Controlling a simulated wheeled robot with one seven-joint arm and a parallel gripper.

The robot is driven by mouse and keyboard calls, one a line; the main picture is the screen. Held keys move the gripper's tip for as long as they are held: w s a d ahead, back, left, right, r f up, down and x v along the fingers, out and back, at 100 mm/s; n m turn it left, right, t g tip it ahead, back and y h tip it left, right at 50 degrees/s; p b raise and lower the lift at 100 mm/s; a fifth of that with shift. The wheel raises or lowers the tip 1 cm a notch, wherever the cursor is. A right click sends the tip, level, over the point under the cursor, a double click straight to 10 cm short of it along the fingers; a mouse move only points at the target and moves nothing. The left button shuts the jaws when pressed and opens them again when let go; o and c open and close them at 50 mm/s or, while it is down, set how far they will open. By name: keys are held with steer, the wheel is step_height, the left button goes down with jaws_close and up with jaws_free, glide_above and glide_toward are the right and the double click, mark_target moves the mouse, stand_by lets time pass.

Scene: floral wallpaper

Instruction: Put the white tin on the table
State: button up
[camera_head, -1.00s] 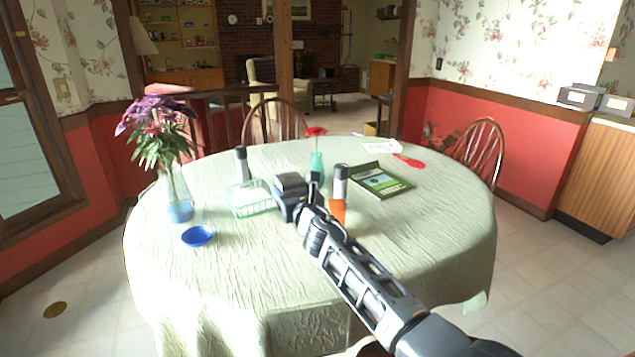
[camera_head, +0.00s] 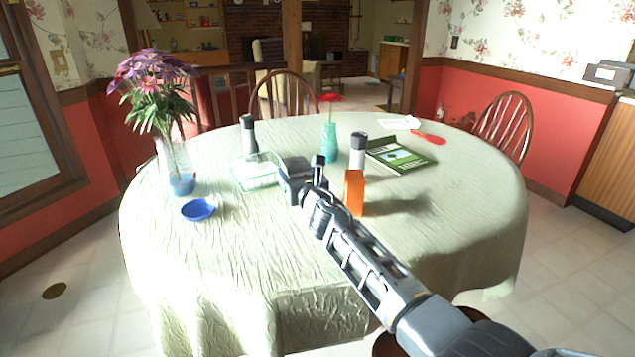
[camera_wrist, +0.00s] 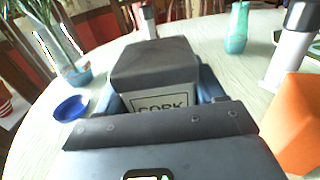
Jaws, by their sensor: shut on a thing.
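The white tin (camera_wrist: 155,98) has a dark grey lid and a pale front with dark lettering. In the wrist view it sits between the bluish fingers of my gripper (camera_wrist: 162,92), which is shut on it. In the head view my gripper (camera_head: 298,180) is over the middle of the table (camera_head: 250,245), which has a pale green cloth. The tin is mostly hidden there by the gripper. I cannot tell whether its base touches the cloth.
An orange box (camera_head: 354,192) stands close right of my gripper. A blue bowl (camera_head: 198,209) and flower vase (camera_head: 178,165) stand left. The front cloth is clear.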

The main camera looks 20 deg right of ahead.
steer(key=shift+f+b, duration=3.45)
steer(key=shift+f, duration=1.05)
steer(key=shift+f, duration=0.2)
steer(key=o, duration=1.2)
steer(key=shift+o, duration=0.2)
steer(key=shift+r, duration=0.15)
steer(key=shift+s+r, duration=0.1)
steer(key=s+p, duration=0.6)
steer(key=s, duration=0.4)
steer(key=shift+s+p, duration=0.2)
steer(key=shift+p, duration=0.1)
steer(key=shift+s, duration=0.7)
